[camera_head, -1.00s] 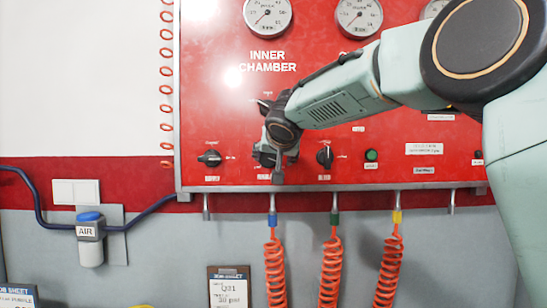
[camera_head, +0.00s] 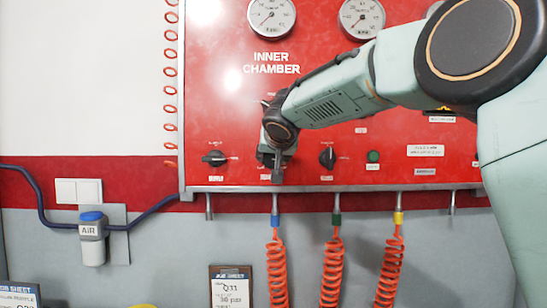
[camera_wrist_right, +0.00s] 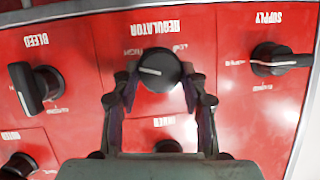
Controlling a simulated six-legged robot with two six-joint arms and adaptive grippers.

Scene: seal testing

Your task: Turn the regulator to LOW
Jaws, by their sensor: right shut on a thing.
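The regulator knob (camera_wrist_right: 158,70) is round and black with a white pointer mark, under the upside-down word REGULATOR on the red panel. In the wrist view its mark points to the left. Small labels flank it; the right one seems to read LOW upside down. My right gripper (camera_wrist_right: 159,86) has a finger on each side of the knob and is shut on it. In the head view my right gripper (camera_head: 272,172) is at the panel's lower part and hides the knob. My left gripper is out of view.
The bleed knob (camera_wrist_right: 36,88) and the supply knob (camera_wrist_right: 280,59) flank the regulator, clear of my fingers. Gauges (camera_head: 271,16) sit above. Orange coiled hoses (camera_head: 277,270) hang below the panel. A blue-capped AIR unit (camera_head: 92,240) is on the wall at left.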

